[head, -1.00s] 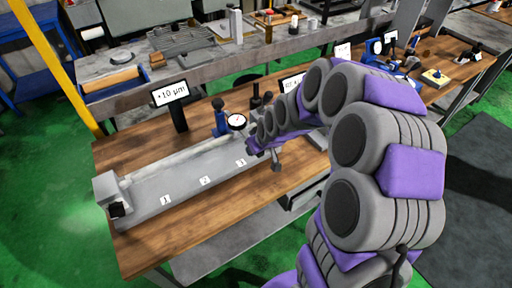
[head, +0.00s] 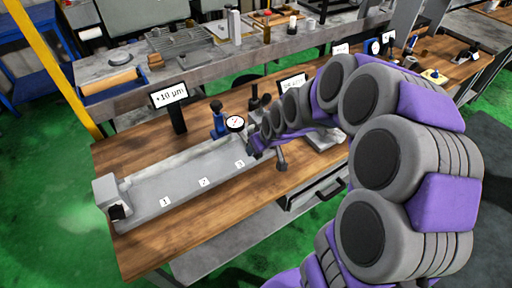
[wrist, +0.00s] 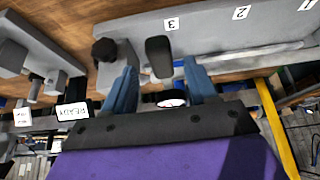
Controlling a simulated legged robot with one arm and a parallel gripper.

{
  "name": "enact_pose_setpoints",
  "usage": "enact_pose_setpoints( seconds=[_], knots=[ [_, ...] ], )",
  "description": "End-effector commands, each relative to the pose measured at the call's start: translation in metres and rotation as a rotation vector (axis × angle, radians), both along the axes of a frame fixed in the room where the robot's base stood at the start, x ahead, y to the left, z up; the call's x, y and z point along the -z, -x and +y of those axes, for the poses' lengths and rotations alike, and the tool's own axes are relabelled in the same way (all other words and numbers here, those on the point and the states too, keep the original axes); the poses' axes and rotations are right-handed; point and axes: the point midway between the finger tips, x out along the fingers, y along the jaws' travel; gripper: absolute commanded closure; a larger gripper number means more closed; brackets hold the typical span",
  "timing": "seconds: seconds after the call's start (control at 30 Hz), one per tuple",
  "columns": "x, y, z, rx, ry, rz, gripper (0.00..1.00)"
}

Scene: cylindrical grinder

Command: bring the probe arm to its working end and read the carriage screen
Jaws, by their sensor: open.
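My gripper (head: 254,146) is at the right end of the long grey bed (head: 185,190), close to the dial gauge (head: 235,123) on its blue stand. In the wrist view my gripper (wrist: 160,66) has two blue fingers spread apart. A dark rounded knob or lever end (wrist: 158,52) shows between them; I cannot tell whether they touch it or whether it is the probe arm. A screen (head: 170,95) reading "+10 µm" stands behind the bed. A second screen (head: 292,83) is partly hidden by my arm; its wrist-view text (wrist: 72,112) seems to read "READY".
Tags 1, 2 and 3 mark the bed front. A dark knob (wrist: 105,49) sits beside the fingers in the wrist view. A grey bench (head: 200,62) with tools stands behind. The wooden table front (head: 150,245) is clear.

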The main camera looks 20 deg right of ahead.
Motion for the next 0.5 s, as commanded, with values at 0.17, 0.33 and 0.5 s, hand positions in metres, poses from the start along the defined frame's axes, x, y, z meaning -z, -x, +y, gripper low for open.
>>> enact_pose_setpoints(
  seconds=[0.17,0.33,0.5],
  knots=[
    [-0.034,0.016,-0.006,0.001,0.001,-0.003,0.43],
    [-0.063,0.030,-0.011,0.002,0.000,-0.005,0.43],
    [-0.087,0.043,-0.015,0.000,0.000,-0.004,0.43]
  ],
)
